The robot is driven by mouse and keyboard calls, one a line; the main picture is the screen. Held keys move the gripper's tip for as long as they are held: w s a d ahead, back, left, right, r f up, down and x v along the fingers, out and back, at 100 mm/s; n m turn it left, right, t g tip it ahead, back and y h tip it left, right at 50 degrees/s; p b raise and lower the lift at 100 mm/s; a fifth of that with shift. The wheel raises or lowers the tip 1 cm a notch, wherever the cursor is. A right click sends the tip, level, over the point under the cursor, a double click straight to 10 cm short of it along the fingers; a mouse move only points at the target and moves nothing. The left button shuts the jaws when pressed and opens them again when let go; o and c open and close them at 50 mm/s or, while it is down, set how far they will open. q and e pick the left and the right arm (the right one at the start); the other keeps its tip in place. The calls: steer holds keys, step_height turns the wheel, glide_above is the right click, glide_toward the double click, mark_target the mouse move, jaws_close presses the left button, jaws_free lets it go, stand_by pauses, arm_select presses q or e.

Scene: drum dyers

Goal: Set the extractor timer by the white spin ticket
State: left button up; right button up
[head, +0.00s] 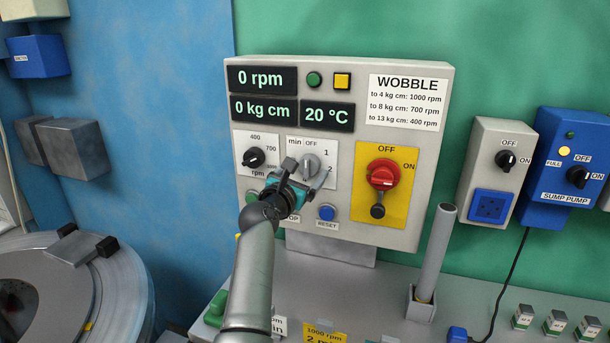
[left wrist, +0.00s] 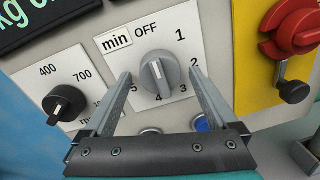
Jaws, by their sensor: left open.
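The grey timer knob (head: 311,164) sits on a white dial plate marked min, OFF and numbers from 1 to 5. It also shows in the left wrist view (left wrist: 160,74), where its pale mark points about at OFF. My left gripper (head: 305,172) is open in front of the knob. In the left wrist view my fingers (left wrist: 161,76) stand either side of the knob, with gaps; contact is not visible. A white ticket (head: 280,326) lies low in the head view, mostly hidden by my left arm; only "pm" and "in" endings show. My right gripper is not in view.
The black rpm knob (head: 254,158) is left of the timer, the red switch (head: 383,174) right, at OFF. A blue RESET button (head: 327,212) is below. A yellow ticket (head: 325,334) reads 1000 rpm. A grey upright tube (head: 436,250) stands right of the panel.

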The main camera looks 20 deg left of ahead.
arm_select(q)
steer(key=c, duration=1.4)
